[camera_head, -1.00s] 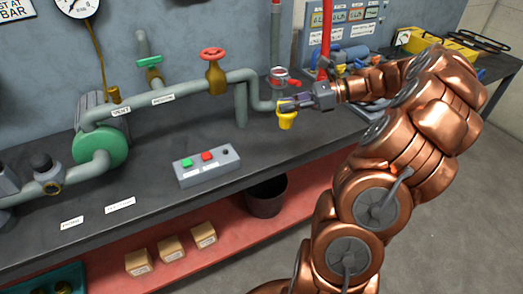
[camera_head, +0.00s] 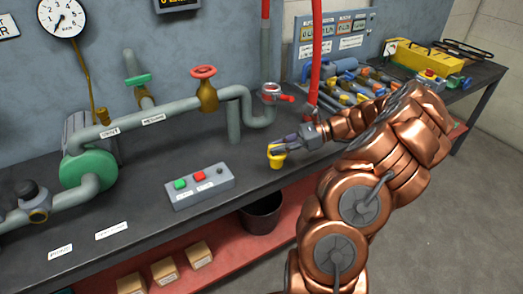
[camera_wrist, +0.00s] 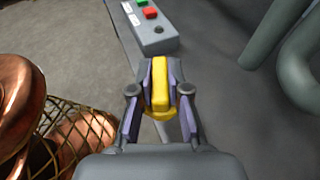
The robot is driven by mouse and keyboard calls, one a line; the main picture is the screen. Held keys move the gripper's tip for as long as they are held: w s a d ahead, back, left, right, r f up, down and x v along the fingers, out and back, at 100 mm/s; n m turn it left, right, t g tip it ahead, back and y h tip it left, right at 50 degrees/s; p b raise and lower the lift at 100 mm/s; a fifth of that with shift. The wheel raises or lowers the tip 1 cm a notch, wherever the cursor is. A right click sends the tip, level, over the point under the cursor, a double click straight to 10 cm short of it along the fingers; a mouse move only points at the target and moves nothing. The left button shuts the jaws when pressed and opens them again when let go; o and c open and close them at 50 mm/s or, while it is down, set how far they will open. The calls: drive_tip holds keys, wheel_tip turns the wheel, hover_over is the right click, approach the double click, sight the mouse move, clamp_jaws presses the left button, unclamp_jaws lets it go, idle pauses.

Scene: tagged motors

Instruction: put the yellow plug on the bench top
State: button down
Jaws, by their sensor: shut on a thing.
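The yellow plug (camera_head: 276,157) is between the fingers of my gripper (camera_head: 283,147), which is shut on it. In the wrist view the plug (camera_wrist: 160,88) stands between the two fingertips of my gripper (camera_wrist: 160,92), its wider yellow collar showing below. In the head view the plug is over the front part of the dark bench top (camera_head: 130,215), right of the button box. I cannot tell whether its bottom touches the bench or hangs just above it.
A grey button box (camera_head: 200,187) sits left of the plug. Pipes with a red-handled valve (camera_head: 205,85) stand behind. Tools and a yellow toolbox (camera_head: 428,68) lie at the right. A dark bin (camera_head: 262,214) stands below the bench edge.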

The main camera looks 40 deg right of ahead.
drive_tip(key=shift+w+a+f+p, duration=0.2)
drive_tip(key=shift+w+a+f, duration=0.25)
drive_tip(key=shift+w+f, duration=0.3)
drive_tip(key=shift+w+a+f+p, duration=0.2)
drive_tip(key=shift+w+a+f, duration=0.35)
drive_tip(key=shift+w, duration=0.25)
drive_tip(key=shift+w+a+f+p, duration=0.2)
drive_tip(key=shift+w+a+f, duration=0.15)
drive_tip(key=shift+w+f, duration=0.4)
drive_tip(key=shift+f, duration=0.1)
drive_tip(key=c, duration=1.1)
unclamp_jaws()
drive_tip(key=shift+f, duration=0.1)
drive_tip(key=shift+c, duration=0.2)
